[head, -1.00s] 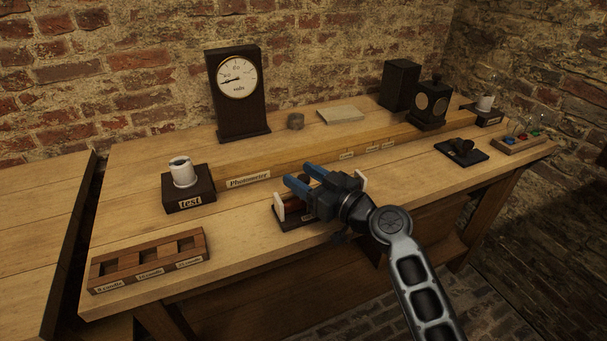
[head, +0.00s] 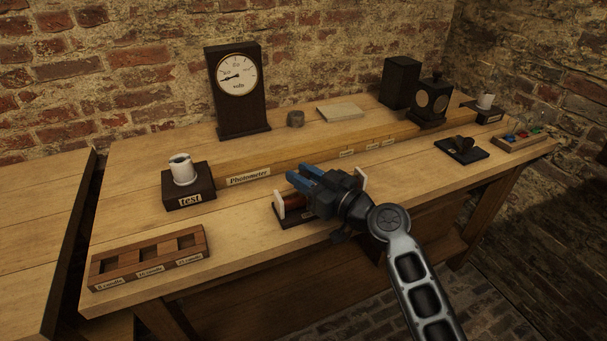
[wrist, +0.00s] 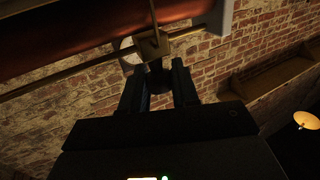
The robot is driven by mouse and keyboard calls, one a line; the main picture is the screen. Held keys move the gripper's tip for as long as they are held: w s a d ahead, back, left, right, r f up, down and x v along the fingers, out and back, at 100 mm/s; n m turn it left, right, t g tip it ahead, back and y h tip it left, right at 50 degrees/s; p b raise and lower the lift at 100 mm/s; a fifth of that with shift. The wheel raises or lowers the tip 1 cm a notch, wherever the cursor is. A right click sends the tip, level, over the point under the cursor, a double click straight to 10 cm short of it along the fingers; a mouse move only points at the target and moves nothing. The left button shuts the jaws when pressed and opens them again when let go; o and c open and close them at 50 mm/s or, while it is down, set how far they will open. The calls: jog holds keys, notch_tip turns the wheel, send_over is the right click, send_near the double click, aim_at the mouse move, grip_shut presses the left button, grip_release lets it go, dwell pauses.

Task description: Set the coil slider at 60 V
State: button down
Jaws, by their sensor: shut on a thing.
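The coil (head: 293,203) is a reddish-brown winding between white end plates on a dark base near the bench's front edge. My gripper (head: 298,174) is over it and hides much of it. In the wrist view the coil (wrist: 90,38) crosses the top, with a brass rod beside it. The slider (wrist: 152,45) is a small brass block on that rod. My gripper (wrist: 159,72) is shut on the slider's dark knob. The voltmeter (head: 237,75) stands behind in a dark case, its needle pointing left and slightly down; its numbers are too small to read surely.
A white socket on the test block (head: 190,201) stands left of the coil. A wooden lamp rack (head: 150,281) lies at the front left. The long photometer bench (head: 290,168) runs behind my gripper. A black-based switch (head: 461,150) is at the right.

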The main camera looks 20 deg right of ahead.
jog(key=shift+w+r, duration=0.1)
jog(key=shift+r, duration=0.25)
jog(key=d+b, duration=0.9)
jog(key=d, duration=0.3)
jog(key=shift+d+r, duration=0.25)
jog(key=shift+d, duration=0.05)
jog(key=c, duration=1)
grip_release()
jog(key=shift+d, duration=0.1)
jog(key=shift+o, duration=0.5)
jog(key=shift+f, duration=0.25)
jog(key=b+v, duration=0.1)
jog(key=v, duration=0.7)
